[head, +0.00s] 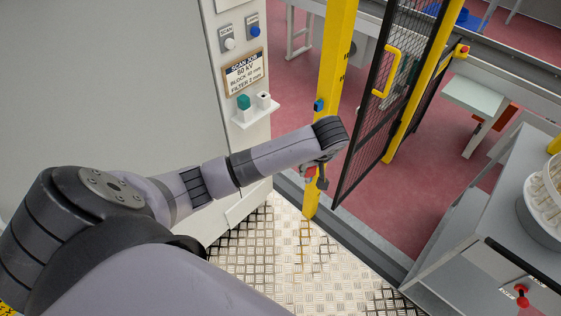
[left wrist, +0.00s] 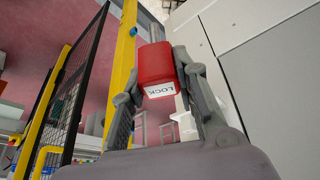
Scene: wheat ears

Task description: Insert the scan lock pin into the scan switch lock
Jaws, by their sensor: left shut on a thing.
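My left gripper (head: 317,170) is beside the yellow post, below the bent end of my arm. In the left wrist view, its fingers (left wrist: 158,68) are shut on a red block marked LOCK (left wrist: 156,62), which I take for the scan lock pin; a little of its red (head: 310,171) shows in the head view. A switch with a white knob (head: 230,44) under a SCAN label sits high on the grey cabinet, above and left of the gripper. I cannot make out its lock opening. My right gripper is not in view.
A second switch with a blue knob (head: 255,31) is beside it. Below are a job sign (head: 243,75) and a small shelf (head: 258,116) with a teal block and a white block. The yellow post (head: 328,90) and black mesh door (head: 390,110) stand right.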

